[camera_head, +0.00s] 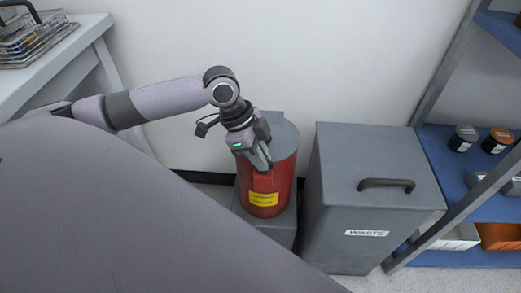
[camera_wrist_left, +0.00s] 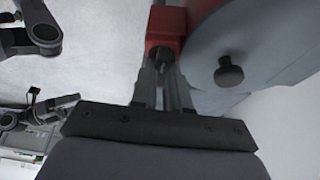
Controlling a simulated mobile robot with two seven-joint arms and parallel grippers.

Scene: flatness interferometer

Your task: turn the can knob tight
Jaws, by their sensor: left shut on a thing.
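The red can (camera_head: 266,192) with a grey lid (camera_head: 284,136) and a yellow label stands on a grey base, left of the waste bin. My left gripper (camera_head: 262,165) points down at the near upper side of the can and covers part of it. In the left wrist view, my left gripper (camera_wrist_left: 163,76) is shut on a small dark knob (camera_wrist_left: 162,54) at a red block on the can's side. The knob is mostly hidden between the fingers. A separate black knob (camera_wrist_left: 229,72) sits on the grey lid, apart from the fingers.
A grey waste bin (camera_head: 366,205) with a black handle stands close at the right of the can. A blue shelf (camera_head: 440,150) with jars and small boxes is further right. A white bench (camera_head: 60,52) with a wire basket is at the left. A wall is close behind.

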